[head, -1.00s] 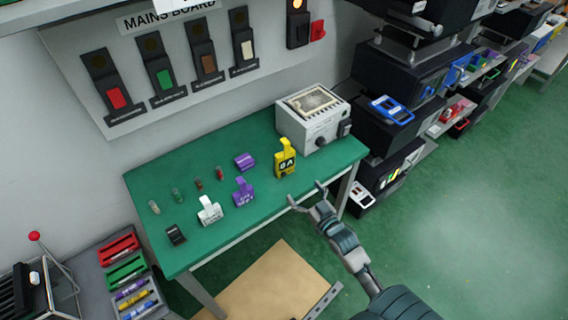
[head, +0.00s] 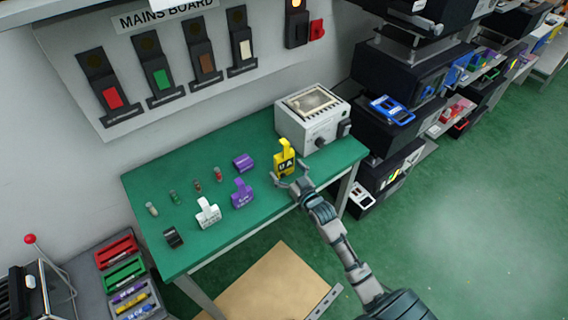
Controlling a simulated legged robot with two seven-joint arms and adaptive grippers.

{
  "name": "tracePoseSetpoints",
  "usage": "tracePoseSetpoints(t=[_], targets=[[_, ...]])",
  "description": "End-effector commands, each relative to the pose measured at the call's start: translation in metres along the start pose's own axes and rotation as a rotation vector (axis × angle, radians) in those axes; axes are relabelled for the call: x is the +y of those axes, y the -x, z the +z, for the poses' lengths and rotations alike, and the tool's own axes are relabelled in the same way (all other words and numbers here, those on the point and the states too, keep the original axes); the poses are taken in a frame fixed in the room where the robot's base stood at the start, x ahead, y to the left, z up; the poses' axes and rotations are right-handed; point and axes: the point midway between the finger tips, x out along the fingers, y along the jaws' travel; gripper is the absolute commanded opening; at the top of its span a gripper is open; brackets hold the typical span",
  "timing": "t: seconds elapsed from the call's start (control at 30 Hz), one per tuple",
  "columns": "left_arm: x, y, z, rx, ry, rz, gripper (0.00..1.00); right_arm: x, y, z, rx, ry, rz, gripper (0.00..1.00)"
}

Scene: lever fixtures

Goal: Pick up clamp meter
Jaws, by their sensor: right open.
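The yellow clamp meter (head: 285,155) stands upright on the green table (head: 210,243), near its right end and left of a grey box instrument. My right gripper (head: 288,178) is open at the meter's near side, with its two fingers spread around the lower part of the meter. I cannot tell whether the fingers touch it. The lower edge of the meter is partly hidden by the gripper. My left gripper is not in view.
The grey instrument (head: 312,116) stands close behind and right of the meter. A purple clamp-shaped item (head: 242,194) and a white one (head: 208,212) stand to the left. Black shelving units (head: 388,130) stand right of the table.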

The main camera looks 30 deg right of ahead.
Motion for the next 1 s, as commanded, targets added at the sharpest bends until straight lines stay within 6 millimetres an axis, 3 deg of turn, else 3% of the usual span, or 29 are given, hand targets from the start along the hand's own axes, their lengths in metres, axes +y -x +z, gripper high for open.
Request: tracePoseSetpoints(t=[0.03,0.3,0.37,0.73,1.0], targets=[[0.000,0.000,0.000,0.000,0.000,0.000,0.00,0.000,0.000,0.000,0.000,0.000,0.000,0.97],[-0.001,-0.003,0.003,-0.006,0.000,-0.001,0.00,0.000,0.000,0.000,0.000,0.000,0.000,0.30],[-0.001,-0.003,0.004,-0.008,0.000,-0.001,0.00,0.000,0.000,-0.001,0.002,0.000,0.000,0.23],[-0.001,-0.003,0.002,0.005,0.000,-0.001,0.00,0.000,0.002,-0.009,0.003,-0.001,0.000,0.23],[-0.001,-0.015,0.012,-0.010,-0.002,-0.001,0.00,0.000,0.051,-0.007,0.000,0.000,0.000,0.23]])
